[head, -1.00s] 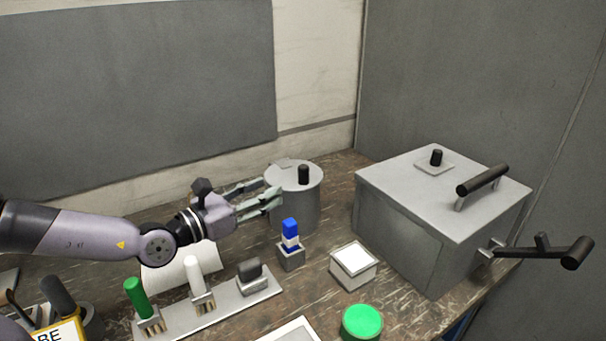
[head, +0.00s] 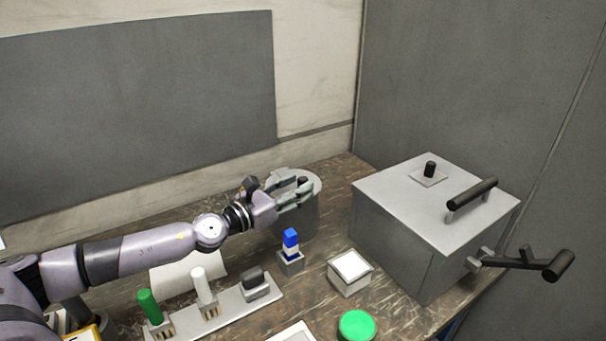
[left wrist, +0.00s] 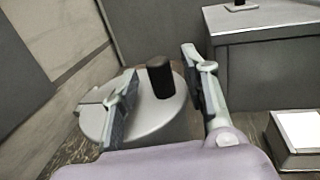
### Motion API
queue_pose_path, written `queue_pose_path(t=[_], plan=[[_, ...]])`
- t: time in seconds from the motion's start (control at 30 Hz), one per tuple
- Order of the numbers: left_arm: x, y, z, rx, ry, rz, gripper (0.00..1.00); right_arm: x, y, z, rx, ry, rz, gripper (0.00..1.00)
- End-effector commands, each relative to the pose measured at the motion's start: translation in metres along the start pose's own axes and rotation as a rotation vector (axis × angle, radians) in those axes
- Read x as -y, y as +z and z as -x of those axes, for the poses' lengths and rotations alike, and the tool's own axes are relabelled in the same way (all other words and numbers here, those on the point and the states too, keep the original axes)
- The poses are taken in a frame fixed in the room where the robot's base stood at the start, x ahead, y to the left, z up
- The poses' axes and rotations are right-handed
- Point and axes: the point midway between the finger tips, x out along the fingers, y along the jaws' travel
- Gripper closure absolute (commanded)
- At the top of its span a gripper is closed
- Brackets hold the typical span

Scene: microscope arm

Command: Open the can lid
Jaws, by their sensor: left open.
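The can (head: 304,214) is a grey cylinder at the back of the bench, with a round light grey lid (head: 314,180) on top. A black knob stands up from the lid; it shows clearly in the left wrist view (left wrist: 159,77). My left gripper (head: 303,186) is open over the lid and partly hides the knob in the head view. In the left wrist view its two fingers (left wrist: 160,92) stand on either side of the knob, with gaps visible. My right gripper is not in view.
A big grey box (head: 402,234) with black handles stands to the right. A blue-topped item (head: 291,240), a small white-topped box (head: 350,268) and a green lid (head: 356,326) sit in front. A rack (head: 228,309) with brushes lies at the front left.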

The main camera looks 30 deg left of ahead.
Motion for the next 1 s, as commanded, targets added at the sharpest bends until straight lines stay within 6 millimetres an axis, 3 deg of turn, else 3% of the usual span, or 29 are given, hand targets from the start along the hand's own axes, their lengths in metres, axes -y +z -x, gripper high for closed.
queue_pose_path(t=[0.2,0.57,1.0], plan=[[-0.001,0.002,-0.022,0.002,0.002,0.001,0.59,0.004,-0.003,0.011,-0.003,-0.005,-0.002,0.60],[-0.001,-0.001,-0.027,0.000,0.001,0.000,0.59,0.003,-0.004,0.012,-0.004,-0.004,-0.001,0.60],[-0.001,-0.001,-0.027,0.000,0.002,0.000,0.87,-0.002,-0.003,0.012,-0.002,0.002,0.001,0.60]])
